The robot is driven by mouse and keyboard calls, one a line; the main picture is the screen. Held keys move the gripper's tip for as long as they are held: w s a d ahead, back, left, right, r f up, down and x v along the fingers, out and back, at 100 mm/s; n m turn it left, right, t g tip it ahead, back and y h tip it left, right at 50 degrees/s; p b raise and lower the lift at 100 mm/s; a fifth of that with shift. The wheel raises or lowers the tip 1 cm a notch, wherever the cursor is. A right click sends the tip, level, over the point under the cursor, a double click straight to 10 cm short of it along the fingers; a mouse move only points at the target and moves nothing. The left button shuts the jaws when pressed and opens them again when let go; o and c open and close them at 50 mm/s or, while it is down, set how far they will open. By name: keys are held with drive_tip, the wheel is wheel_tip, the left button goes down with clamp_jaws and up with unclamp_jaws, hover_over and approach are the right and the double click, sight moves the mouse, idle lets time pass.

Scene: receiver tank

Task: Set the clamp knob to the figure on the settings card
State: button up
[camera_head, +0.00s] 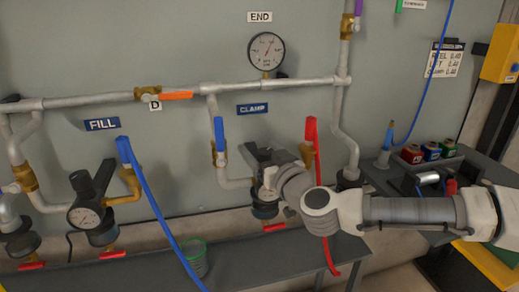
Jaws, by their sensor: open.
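The blue CLAMP sign (252,109) is on the grey wall, above a regulator (264,211) on the lower pipe. My gripper (264,158) reaches in from the right and is open at the top of this regulator. The clamp knob and its gauge are hidden behind my gripper and wrist, so I cannot tell whether the fingers touch the knob. The settings card (444,60) hangs at the upper right. It has several lines, the lowest seeming to start with CLAMP; its figures are too small to read surely.
A blue hose (158,205) and a red hose (316,180) hang on either side of the CLAMP regulator. The FILL regulator with its black knob (92,182) and gauge (86,216) stands left. A round gauge (266,50) is above. A cart with coloured cans (432,151) stands right.

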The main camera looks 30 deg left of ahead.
clamp_jaws()
drive_tip(key=shift+w+d+r+m+t+h, duration=0.1)
drive_tip(key=shift+w+d+m+t+h, duration=0.05)
drive_tip(key=shift+m+t+h, duration=0.95)
drive_tip(key=shift+w+d+m+t+h+b, duration=0.15)
drive_tip(key=shift+m+t+h+b, duration=0.75)
drive_tip(key=shift+h, duration=0.4)
drive_tip(key=shift+w+d+m+t+h+b, duration=0.1)
drive_tip(key=shift+d+m+t+h+b, duration=0.1)
drive_tip(key=shift+m+t+h, duration=0.35)
drive_tip(key=shift+d+m+t+h+b, duration=0.1)
drive_tip(key=shift+m+t+h+b, duration=0.15)
drive_tip(key=shift+m+h, duration=0.55)
drive_tip(key=shift+w+d+m+t+h+p, duration=0.1)
drive_tip(key=shift+d+m+t+h+p, duration=0.1)
drive_tip(key=shift+m+h, duration=0.6)
drive_tip(key=shift+w+d+m+t+h+p, duration=0.1)
drive_tip(key=shift+d+m+t+h, duration=0.2)
drive_tip(key=shift+h, duration=0.95)
drive_tip(key=shift+d+m+h+p, duration=0.15)
drive_tip(key=shift+m+h, duration=0.5)
drive_tip(key=shift+h, duration=0.35)
unclamp_jaws()
